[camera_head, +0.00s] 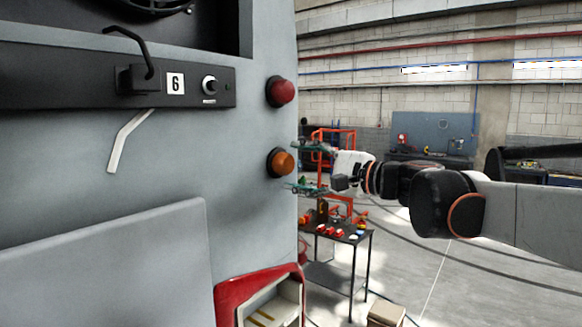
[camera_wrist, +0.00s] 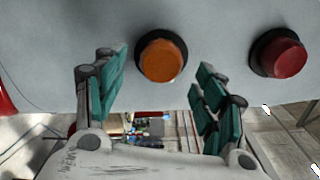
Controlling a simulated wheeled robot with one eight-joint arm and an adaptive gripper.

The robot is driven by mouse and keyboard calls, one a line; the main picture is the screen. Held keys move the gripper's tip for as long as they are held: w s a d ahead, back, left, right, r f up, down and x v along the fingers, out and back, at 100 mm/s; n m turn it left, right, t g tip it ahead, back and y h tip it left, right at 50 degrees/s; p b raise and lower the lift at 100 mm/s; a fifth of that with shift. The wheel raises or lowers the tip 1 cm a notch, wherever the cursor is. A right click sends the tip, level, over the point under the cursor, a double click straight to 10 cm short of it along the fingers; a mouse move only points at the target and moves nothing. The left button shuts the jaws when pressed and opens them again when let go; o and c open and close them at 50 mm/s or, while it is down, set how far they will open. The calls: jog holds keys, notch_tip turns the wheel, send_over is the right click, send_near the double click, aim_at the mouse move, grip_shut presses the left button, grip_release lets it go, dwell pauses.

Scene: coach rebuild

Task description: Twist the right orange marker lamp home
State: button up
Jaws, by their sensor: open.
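The orange marker lamp (camera_head: 280,163) sits in a black ring on the grey coach panel, near its right edge. It also shows in the wrist view (camera_wrist: 162,57), face on, between the fingers. My gripper (camera_head: 304,168) is open, with one teal-padded finger above and one below the lamp's height in the head view. In the wrist view my gripper (camera_wrist: 162,72) has a finger on each side of the lamp, apart from it, with nothing held. How far the fingertips are from the panel is hard to tell.
A red lamp (camera_head: 281,92) is above the orange one, and right of it in the wrist view (camera_wrist: 281,54). A black strip (camera_head: 100,82) with a lever is at left. A red-framed opening (camera_head: 262,295) is below. A small table (camera_head: 345,238) stands behind.

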jog(key=shift+v, duration=2.3)
jog(key=s+f+n+g+h+b, duration=0.15)
jog(key=s+f+b, duration=0.3)
jog(key=f, duration=0.65)
jog(key=s+f+n+g+h+b, duration=0.1)
jog(key=s+f+n+h+b, duration=0.25)
jog(key=f, duration=0.65)
jog(key=s+f+g+h+b, duration=0.1)
jog(key=s+f+b, duration=0.5)
jog(key=f, duration=0.5)
jog(key=s+d+f+n+h+b, duration=0.2)
jog(key=s+d+f+b, duration=0.2)
jog(key=f, duration=0.6)
jog(key=s+d+f+n+h+b, duration=0.2)
jog(key=s+d+f+h+b, duration=0.1)
jog(key=f, duration=0.7)
jog(key=s+d+f+n+h+b, duration=0.1)
jog(key=s+d+f+h+b, duration=0.2)
jog(key=s+d+f+b, duration=0.2)
notch_tip(320, 180, down, 5)
jog(key=d+b, duration=0.1)
jog(key=b, duration=0.2)
jog(key=shift+s+d+n, duration=0.2)
jog(key=shift+s+n, duration=0.05)
jog(key=shift+n, duration=0.15)
